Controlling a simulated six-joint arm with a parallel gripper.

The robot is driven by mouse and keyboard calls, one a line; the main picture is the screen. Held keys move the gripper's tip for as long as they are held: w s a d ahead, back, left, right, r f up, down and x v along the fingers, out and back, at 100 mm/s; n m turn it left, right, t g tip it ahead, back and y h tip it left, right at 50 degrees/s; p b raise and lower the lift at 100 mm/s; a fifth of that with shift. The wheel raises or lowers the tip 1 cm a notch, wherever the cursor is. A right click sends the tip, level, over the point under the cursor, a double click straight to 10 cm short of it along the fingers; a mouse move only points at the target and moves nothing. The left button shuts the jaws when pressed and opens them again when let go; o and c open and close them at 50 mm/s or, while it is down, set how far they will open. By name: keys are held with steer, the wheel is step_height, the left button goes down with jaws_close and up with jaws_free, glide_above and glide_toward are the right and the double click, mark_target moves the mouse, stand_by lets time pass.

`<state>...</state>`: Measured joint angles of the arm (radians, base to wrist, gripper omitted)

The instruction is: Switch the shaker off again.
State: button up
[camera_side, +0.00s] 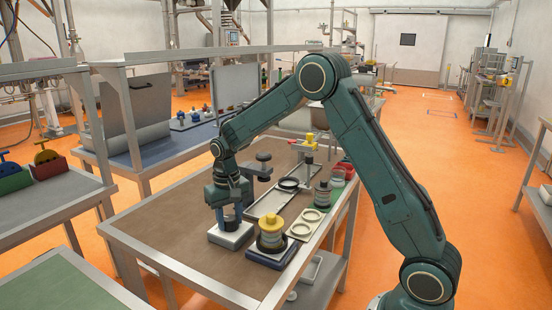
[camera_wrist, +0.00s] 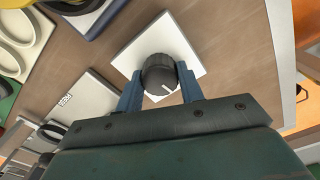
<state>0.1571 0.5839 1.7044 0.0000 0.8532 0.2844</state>
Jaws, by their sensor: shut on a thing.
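A black round knob (camera_wrist: 158,74) with a short white pointer line sits on a white square box (camera_wrist: 178,40). The pointer line is toward the lower right of the knob in the wrist view. My gripper (camera_wrist: 159,75) has its two blue fingers on either side of the knob, shut on it. Right of the box, a jar with a yellow lid (camera_side: 272,226) stands on a dark blue-edged base (camera_side: 268,258), which may be the shaker.
A pale plate with ring recesses (camera_side: 301,230) lies right of the jar. A grey jar (camera_side: 322,194), a black ring (camera_side: 289,184) and a post with a yellow top (camera_side: 309,140) stand farther back. The brown table (camera_side: 165,232) is clear left of the box.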

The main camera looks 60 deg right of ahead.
mark_target(230, 218)
steer(key=n, duration=0.4)
stand_by(0.4)
steer(key=o, duration=1)
steer(key=shift+r, duration=0.1)
step_height(230, 218, up, 14)
steer(key=shift+f, duration=0.15)
stand_by(0.5)
